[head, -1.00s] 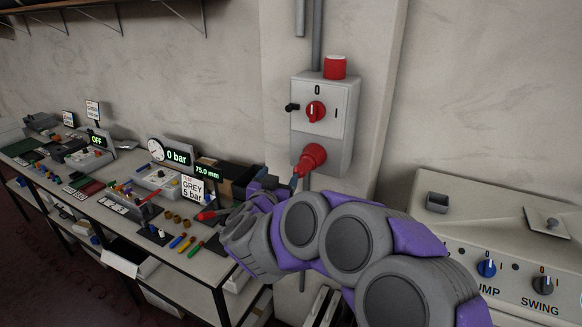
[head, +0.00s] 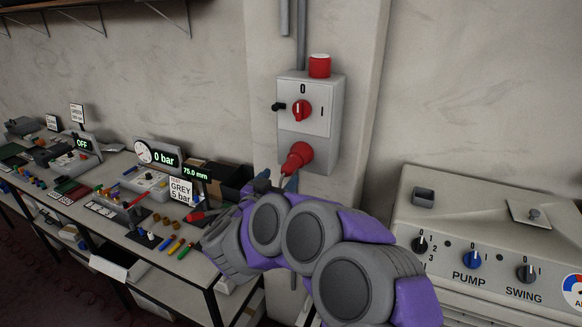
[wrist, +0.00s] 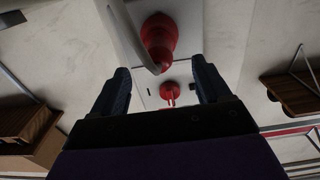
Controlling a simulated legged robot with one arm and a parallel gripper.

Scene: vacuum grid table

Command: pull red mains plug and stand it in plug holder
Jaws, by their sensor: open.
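The red mains plug (head: 297,157) sits in the lower face of the grey switch box (head: 309,115) on the wall. In the wrist view the plug (wrist: 158,40) is at top centre, with a grey cable running off it. My gripper (head: 276,182) is open and empty, its fingertips just below and left of the plug in the head view. In the wrist view my gripper (wrist: 161,75) shows two dark fingers spread apart, the plug beyond them and not between the pads. A small grey open-topped box (head: 423,197) stands on the right-hand machine; I cannot tell whether it is the plug holder.
The machine (head: 480,215) with knobs stands right. A cluttered bench (head: 150,262) runs left.

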